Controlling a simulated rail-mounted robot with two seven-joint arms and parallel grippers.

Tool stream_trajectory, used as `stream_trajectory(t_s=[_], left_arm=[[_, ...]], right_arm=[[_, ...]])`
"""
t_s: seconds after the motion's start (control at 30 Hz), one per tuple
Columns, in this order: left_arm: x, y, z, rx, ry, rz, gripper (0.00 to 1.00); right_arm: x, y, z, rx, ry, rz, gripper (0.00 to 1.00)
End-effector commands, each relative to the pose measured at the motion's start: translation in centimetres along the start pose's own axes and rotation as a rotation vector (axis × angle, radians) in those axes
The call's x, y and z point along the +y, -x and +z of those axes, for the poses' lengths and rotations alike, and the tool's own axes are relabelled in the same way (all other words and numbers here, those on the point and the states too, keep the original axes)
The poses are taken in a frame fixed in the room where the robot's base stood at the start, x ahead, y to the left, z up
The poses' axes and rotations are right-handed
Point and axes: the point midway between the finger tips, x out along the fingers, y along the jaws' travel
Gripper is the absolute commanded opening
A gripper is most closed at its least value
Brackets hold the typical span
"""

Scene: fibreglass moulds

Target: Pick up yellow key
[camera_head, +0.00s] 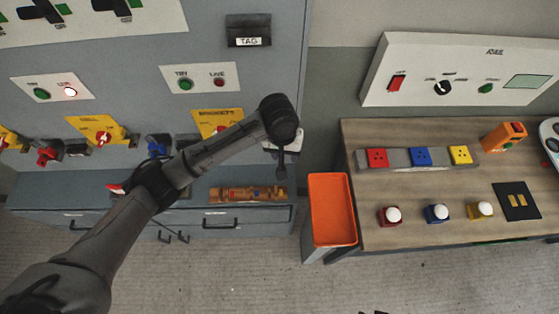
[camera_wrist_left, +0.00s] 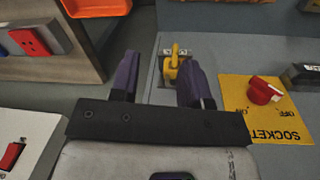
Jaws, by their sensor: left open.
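The yellow key (camera_wrist_left: 173,64) shows in the left wrist view, upright at a small metal plate on the grey cabinet. My left gripper (camera_wrist_left: 160,68) is open, with one purple finger on each side of the key in the picture. The key appears a little nearer the right finger, and I cannot tell whether they touch. In the head view my left gripper (camera_head: 281,165) is at the cabinet's right edge, seen small and dark below the wrist. The key is not clearly visible there, behind the wrist. My right gripper is not recognisable in any view.
A yellow socket panel (camera_wrist_left: 267,110) with a red knob is close right of the gripper in the wrist view. An orange bin (camera_head: 332,210) stands between the cabinet and a wooden table (camera_head: 400,180) with sockets and buttons. An orange-brown object (camera_head: 248,194) lies on the cabinet ledge.

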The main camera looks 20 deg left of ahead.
Motion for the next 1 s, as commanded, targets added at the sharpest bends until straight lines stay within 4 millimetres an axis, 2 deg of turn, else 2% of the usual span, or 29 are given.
stream_trajectory(t_s=[0.03, 0.13, 0.3, 0.4, 0.47, 0.8, 1.0], left_arm=[[-0.6, -0.1, -1.5, 0.005, 0.04, -0.023, 0.43], [-1.4, 0.8, -3.3, 0.0, 0.116, -0.058, 0.43], [-2.4, 2.2, -5.1, -0.004, 0.204, -0.091, 0.43], [-2.7, 2.2, -5.6, -0.005, 0.231, -0.102, 0.43], [-2.9, 1.7, -5.7, -0.007, 0.24, -0.105, 0.43], [-3.4, -3.6, -5.7, -0.007, 0.243, -0.105, 0.43], [-3.6, -5.4, -5.7, -0.005, 0.242, -0.104, 0.43]], right_arm=[[-0.1, -1.6, 0.5, 0.001, -0.001, 0.0, 0.43], [-0.1, -2.6, 0.7, 0.002, -0.001, 0.0, 0.43], [-0.1, -3.6, 1.0, 0.004, -0.001, 0.001, 0.43], [0.0, -3.9, 1.0, 0.005, 0.001, 0.002, 0.43], [0.0, -4.0, 1.1, 0.005, 0.002, 0.003, 0.43], [0.3, -4.4, 1.2, 0.006, 0.009, 0.01, 0.43], [0.2, -4.6, 1.2, 0.006, 0.008, 0.01, 0.43]])
